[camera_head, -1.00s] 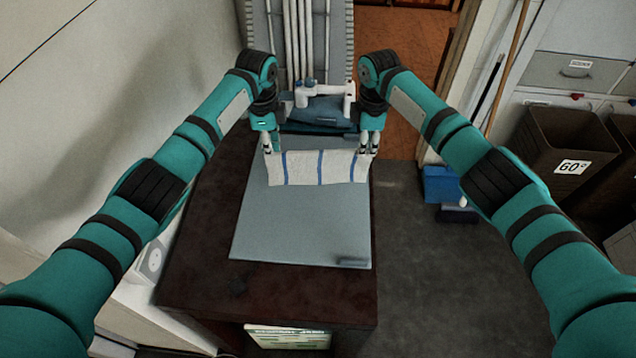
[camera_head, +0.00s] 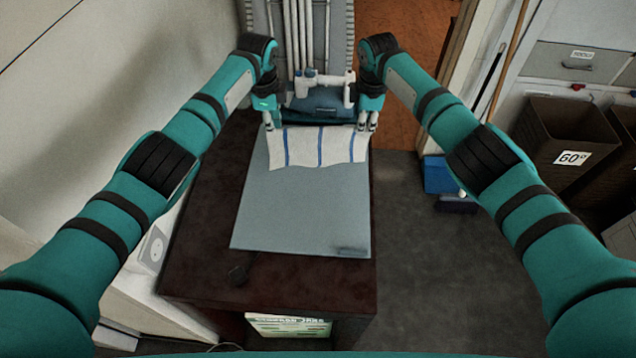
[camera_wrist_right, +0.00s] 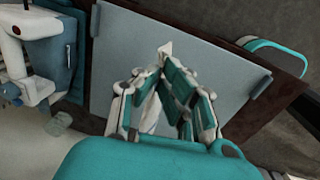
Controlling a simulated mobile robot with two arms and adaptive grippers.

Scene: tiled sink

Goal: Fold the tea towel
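The tea towel (camera_head: 318,147) is white with blue stripes, stretched between my two grippers at the far end of a grey mat (camera_head: 300,210). Its near edge hangs in a slight wave; I cannot tell whether that edge touches the mat. My left gripper (camera_head: 269,126) is shut on the towel's far left corner. My right gripper (camera_head: 368,126) is shut on its far right corner. In the right wrist view the right gripper's fingers (camera_wrist_right: 165,58) come together at the tips, with a little white cloth (camera_wrist_right: 150,118) showing between them; most of the towel is hidden there.
The mat lies on a dark brown worktop (camera_head: 215,265). A white tap-like fixture (camera_head: 322,82) and pipes stand just beyond the grippers. A wall is close on the left. Brown bins (camera_head: 560,135) and a blue object (camera_head: 440,175) are on the right. The near mat is clear.

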